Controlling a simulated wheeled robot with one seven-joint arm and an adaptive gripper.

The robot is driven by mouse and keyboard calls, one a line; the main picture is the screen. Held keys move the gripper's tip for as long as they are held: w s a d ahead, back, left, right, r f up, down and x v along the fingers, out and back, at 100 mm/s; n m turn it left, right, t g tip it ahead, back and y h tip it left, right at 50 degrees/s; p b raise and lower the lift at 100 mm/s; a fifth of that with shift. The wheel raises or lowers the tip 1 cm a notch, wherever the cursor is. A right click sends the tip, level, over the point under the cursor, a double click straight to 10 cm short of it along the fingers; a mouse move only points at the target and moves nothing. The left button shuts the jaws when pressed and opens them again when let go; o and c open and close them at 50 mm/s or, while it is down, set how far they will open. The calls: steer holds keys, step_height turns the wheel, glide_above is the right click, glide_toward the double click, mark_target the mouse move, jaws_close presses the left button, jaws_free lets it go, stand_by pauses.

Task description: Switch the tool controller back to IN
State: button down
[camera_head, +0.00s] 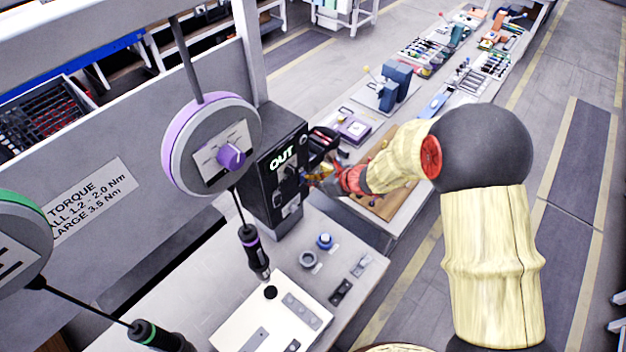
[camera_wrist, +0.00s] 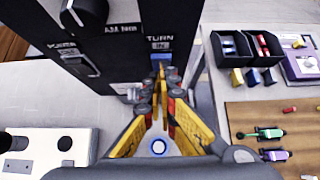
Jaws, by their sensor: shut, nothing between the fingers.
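The tool controller (camera_head: 262,178) is a black upright box on the bench, and its lit display (camera_head: 283,156) reads OUT. In the wrist view its dark front panel (camera_wrist: 115,55) shows a round knob (camera_wrist: 84,14), a handle-like part at the left and a TURN IN label (camera_wrist: 160,42). My gripper (camera_head: 308,180) is at the controller's front face, partly hidden by my own wrist in the head view. In the wrist view my gripper (camera_wrist: 160,78) has its yellow fingers shut and empty, with the tips just below the IN label. They cover whatever is behind them; contact cannot be told.
A purple-rimmed balancer (camera_head: 212,143) hangs left of the controller, with a screwdriver (camera_head: 253,250) below it. A green-rimmed balancer (camera_head: 20,250) hangs farther left. A white plate (camera_head: 240,318) and small parts lie on the bench. Bins (camera_wrist: 232,46) stand right of the controller.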

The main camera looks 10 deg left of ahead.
steer(key=shift+w+a+r+p, duration=0.1)
steer(key=shift+a+r+p, duration=0.15)
steer(key=shift+r+p, duration=0.1)
steer(key=shift+d+f+b, duration=0.1)
steer(key=shift+f+b, duration=0.15)
steer(key=shift+b, duration=0.05)
steer(key=shift+r+p, duration=0.45)
steer(key=shift+r, duration=0.35)
steer(key=shift+d, duration=0.1)
